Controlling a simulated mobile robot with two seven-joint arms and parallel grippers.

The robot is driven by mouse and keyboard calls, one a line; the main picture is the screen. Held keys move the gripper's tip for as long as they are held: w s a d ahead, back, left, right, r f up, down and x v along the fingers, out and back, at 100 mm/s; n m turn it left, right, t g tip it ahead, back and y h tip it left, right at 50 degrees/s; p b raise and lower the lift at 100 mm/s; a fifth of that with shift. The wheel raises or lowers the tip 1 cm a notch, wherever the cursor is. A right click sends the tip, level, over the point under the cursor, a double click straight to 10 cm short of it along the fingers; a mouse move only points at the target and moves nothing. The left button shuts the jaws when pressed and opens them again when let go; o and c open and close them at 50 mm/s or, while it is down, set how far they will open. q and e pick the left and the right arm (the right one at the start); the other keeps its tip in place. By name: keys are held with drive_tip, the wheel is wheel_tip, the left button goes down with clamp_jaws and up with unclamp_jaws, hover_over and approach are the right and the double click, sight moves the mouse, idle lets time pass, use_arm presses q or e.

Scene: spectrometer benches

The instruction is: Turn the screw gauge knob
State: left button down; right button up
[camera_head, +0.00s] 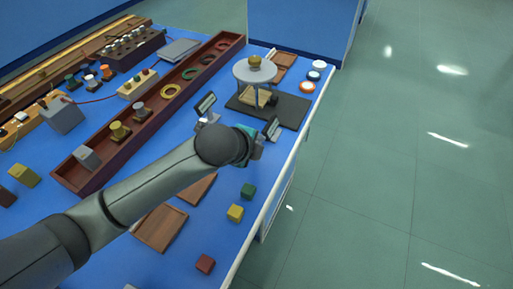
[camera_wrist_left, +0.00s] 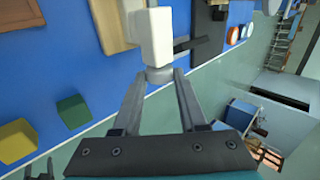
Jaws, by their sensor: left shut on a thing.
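In the left wrist view, my left gripper (camera_wrist_left: 159,80) has its two fingertips closed on a small grey round knob (camera_wrist_left: 160,73), which I take for the screw gauge knob. A white block (camera_wrist_left: 150,35) lies in line just beyond the knob, and a dark grey bar sticks out beside it. In the head view, my left gripper (camera_head: 250,147) is near the bench's right edge, just in front of the black board. My arm hides the knob and most of the gauge there.
A round white three-legged stand (camera_head: 256,73) with a brass top stands on the black board (camera_head: 288,112). Green (camera_head: 248,190), yellow (camera_head: 235,213) and red (camera_head: 205,264) cubes lie near the edge. A long brown tray (camera_head: 72,178) holds rings and weights. Open floor lies right.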

idle(0.3)
use_arm(q)
drive_tip(key=shift+c, duration=2.2)
unclamp_jaws()
drive_tip(key=p+v, duration=0.2)
drive_tip(key=v, duration=1.3)
drive_tip(key=shift+p, duration=0.35)
drive_tip(key=shift+a+r, duration=0.1)
drive_tip(key=shift+r, duration=0.05)
